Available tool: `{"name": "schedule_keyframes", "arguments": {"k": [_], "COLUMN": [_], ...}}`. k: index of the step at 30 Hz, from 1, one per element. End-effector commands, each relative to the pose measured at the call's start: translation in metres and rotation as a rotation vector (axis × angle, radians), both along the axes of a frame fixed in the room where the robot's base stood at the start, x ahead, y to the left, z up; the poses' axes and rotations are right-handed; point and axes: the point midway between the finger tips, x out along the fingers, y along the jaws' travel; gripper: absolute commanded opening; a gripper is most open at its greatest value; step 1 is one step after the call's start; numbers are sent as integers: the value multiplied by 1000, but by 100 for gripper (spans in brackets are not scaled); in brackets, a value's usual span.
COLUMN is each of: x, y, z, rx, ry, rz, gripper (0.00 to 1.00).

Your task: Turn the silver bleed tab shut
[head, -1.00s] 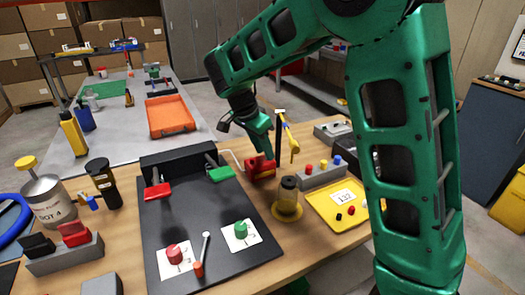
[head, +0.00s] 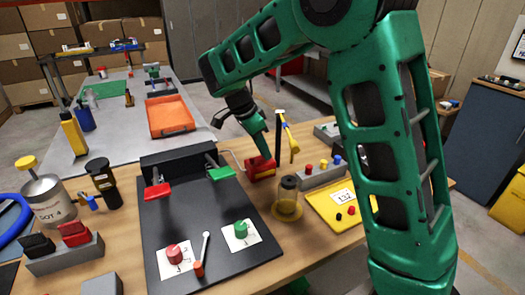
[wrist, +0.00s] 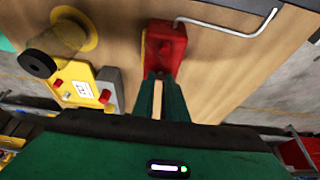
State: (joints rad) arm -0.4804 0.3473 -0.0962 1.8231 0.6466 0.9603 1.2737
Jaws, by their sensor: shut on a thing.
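A red caliper-like block (head: 260,168) sits on the wooden bench, right of the black board. It also shows at the top of the wrist view (wrist: 165,48). My gripper (head: 262,157) reaches down onto this block from above. In the wrist view its two narrow green fingers (wrist: 165,80) end at the block's near end, with a thin gap between them higher up. The fingers are shut on a small part there. The silver bleed tab itself is hidden by the fingertips, so its angle cannot be told.
A bent silver rod (wrist: 235,28) runs from beside the red block. A capped clear jar (head: 287,197), a yellow tray (head: 325,213) and a black upright with a yellow part (head: 290,140) stand close on the right. The black board (head: 185,215) lies to the left.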

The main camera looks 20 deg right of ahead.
Motion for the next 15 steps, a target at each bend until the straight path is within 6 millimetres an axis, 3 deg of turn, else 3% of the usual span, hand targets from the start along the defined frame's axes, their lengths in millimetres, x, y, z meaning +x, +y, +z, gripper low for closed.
{"name": "schedule_keyframes", "arguments": {"k": [9, 10, 12, 15], "x": [3, 3, 3, 2], "y": [2, 2, 2, 1], "z": [1, 2, 1, 1], "rx": [2, 2, 2, 2], "ry": [-8, -9, -8, -6], "rz": [-18, -18, -17, -18], "gripper": [0, 17, 31, 31]}}
